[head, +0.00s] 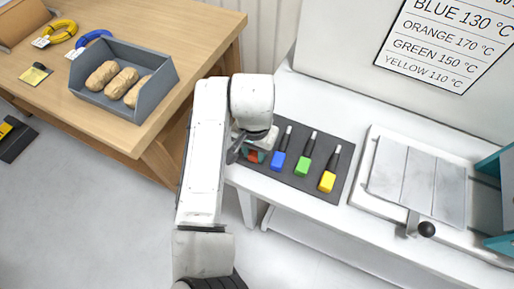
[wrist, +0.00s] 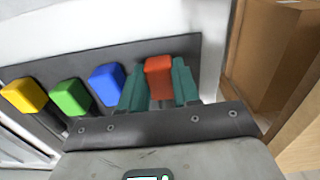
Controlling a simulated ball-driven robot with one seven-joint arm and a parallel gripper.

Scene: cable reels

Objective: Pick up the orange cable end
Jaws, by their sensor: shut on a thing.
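The orange cable end (wrist: 158,66) is an orange-red block between the two teal fingers of my gripper (wrist: 158,80) in the wrist view. My gripper is shut on it. In the head view the orange end (head: 255,156) is mostly hidden under my wrist, at the left end of the dark mat (head: 311,185). I cannot tell whether it is lifted off the mat. To its right lie the blue (head: 278,161), green (head: 302,166) and yellow (head: 327,181) cable ends, each with a black stem; these blocks also show in the wrist view, left of my gripper.
A wooden table (head: 209,25) at the left holds a grey bin (head: 157,95) with brown rolls, and yellow and blue coils. A flat metal plate device (head: 418,184) with a black-knobbed lever stands right of the mat. A temperature sign (head: 448,40) hangs behind.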

